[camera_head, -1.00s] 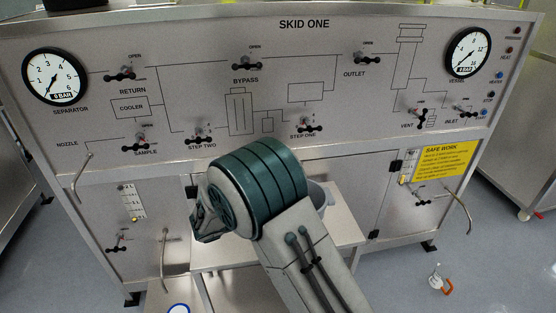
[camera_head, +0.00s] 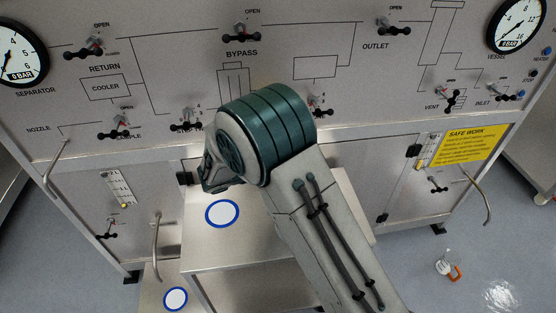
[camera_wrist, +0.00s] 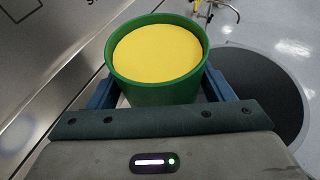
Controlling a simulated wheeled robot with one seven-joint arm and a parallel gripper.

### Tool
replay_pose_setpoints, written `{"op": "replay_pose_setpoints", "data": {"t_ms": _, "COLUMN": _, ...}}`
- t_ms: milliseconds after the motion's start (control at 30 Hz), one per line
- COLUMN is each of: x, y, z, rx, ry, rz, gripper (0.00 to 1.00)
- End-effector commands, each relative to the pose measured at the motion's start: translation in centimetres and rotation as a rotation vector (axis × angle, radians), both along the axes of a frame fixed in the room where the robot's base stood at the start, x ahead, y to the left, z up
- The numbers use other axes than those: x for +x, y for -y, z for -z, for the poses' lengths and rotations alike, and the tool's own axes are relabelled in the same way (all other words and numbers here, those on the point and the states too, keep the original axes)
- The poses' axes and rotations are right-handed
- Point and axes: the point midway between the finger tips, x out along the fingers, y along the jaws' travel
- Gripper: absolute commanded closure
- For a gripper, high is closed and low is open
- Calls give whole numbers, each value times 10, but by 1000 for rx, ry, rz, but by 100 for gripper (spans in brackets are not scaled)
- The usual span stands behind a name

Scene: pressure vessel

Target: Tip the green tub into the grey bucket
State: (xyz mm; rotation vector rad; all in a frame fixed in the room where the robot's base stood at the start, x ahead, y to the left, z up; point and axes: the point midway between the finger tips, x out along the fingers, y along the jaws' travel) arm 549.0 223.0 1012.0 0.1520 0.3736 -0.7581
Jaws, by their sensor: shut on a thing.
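The green tub (camera_wrist: 155,92) is in the wrist view, upright or nearly so, filled close to its rim with a yellow content (camera_wrist: 157,52). My gripper (camera_wrist: 158,84) is shut on it, with a blue finger at each side of its wall. In the head view my arm's thick end hides both gripper and tub. I cannot make out the grey bucket in the head view now; my arm covers part of the shelf. A large dark disc (camera_wrist: 262,95) lies at the right of the wrist view; I cannot tell what it is.
The skid panel (camera_head: 335,85) with valves and gauges stands behind my arm. A steel shelf (camera_head: 255,240) bears a blue ring mark (camera_head: 222,214); a lower step has another (camera_head: 175,299). Bent pipes stick out at both sides. A small white and orange item (camera_head: 447,264) lies on the floor.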

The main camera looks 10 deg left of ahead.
Motion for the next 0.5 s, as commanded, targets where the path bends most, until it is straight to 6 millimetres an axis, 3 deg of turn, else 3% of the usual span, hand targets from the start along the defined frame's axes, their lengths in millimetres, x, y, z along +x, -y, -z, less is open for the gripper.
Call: {"op": "replay_pose_setpoints", "data": {"t_ms": 500, "x": -4, "y": 4, "z": -2, "rx": 60, "ry": 60, "rz": -1, "gripper": 74}}
